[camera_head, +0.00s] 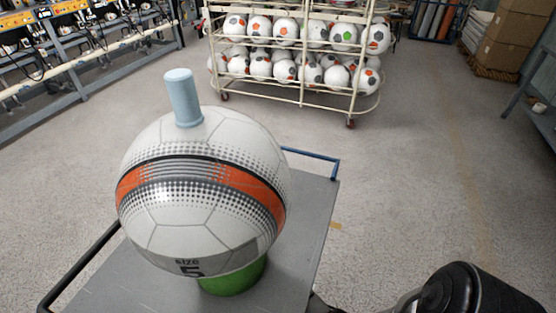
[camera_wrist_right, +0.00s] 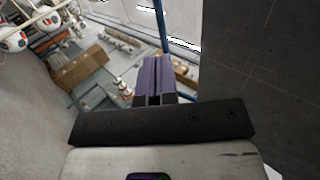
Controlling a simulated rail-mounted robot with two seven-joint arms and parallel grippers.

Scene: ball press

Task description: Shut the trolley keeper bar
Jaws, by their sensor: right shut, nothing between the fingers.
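The trolley (camera_head: 305,235) has a flat grey top. A blue bar (camera_head: 312,155) stands out at its far right corner; its joint to the trolley is partly hidden by the ball. I cannot tell for sure that this is the keeper bar. A dark rail (camera_head: 85,267) runs along the left edge. In the right wrist view, my right gripper (camera_wrist_right: 155,65) has purple fingers pressed together and empty. It is beside a dark panel (camera_wrist_right: 265,75), probably the trolley top, with a blue bar (camera_wrist_right: 161,25) beyond the fingertips. My left gripper is out of view.
A size 5 ball (camera_head: 200,190) sits on a green ring (camera_head: 235,278) on the trolley, with a pale blue cylinder (camera_head: 183,98) upright on top. A wheeled ball rack (camera_head: 300,55) stands behind. My dark arm (camera_head: 470,290) shows at lower right.

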